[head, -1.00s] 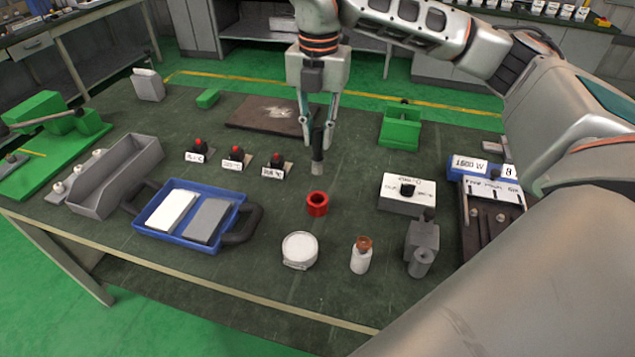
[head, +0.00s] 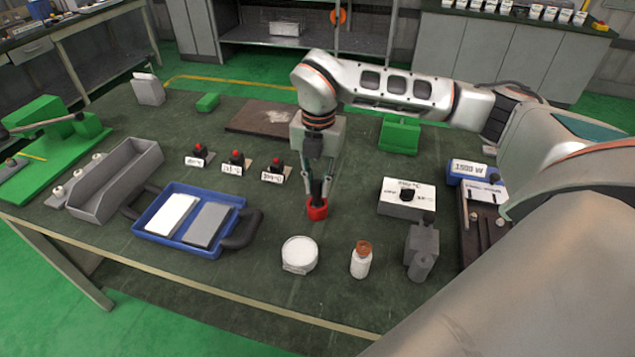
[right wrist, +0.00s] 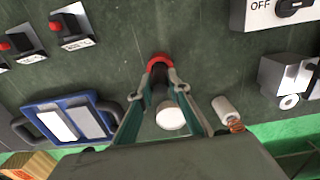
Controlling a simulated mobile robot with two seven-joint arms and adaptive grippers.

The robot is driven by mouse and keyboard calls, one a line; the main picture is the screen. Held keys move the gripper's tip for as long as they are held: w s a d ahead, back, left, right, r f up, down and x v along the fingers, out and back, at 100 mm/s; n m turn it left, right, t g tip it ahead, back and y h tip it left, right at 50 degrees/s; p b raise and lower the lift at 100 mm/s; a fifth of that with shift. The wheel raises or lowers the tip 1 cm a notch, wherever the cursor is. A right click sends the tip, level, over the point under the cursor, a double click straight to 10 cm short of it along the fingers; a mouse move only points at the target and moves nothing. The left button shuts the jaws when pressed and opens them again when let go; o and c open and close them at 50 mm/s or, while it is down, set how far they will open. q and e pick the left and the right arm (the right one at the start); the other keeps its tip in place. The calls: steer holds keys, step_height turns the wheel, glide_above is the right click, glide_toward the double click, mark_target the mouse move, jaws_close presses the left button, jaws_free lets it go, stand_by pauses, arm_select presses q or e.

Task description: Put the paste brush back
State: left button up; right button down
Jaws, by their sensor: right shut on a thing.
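The paste brush (head: 317,188) is a dark upright stick, mostly hidden between my right fingers. My right gripper (head: 317,182) is shut on it, pointing down over the red ring-shaped holder (head: 317,210). The brush's lower end is at the holder's opening and appears to be inside it; how deep it sits is hidden. In the right wrist view the dark brush (right wrist: 159,90) lies between the fingers, with the red holder (right wrist: 160,62) at their tips. My left gripper is not in view.
A white switch box (head: 407,195) stands to the right, a blue tray (head: 160,240) to the left. The table between them is clear.

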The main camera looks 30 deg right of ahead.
steer(key=c, duration=1.9)
jaws_free()
steer(key=shift+f, duration=0.1)
step_height(320, 180, up, 12)
steer(key=shift+s+r, duration=0.15)
steer(key=shift+r, duration=0.05)
steer(key=shift+f, duration=0.1)
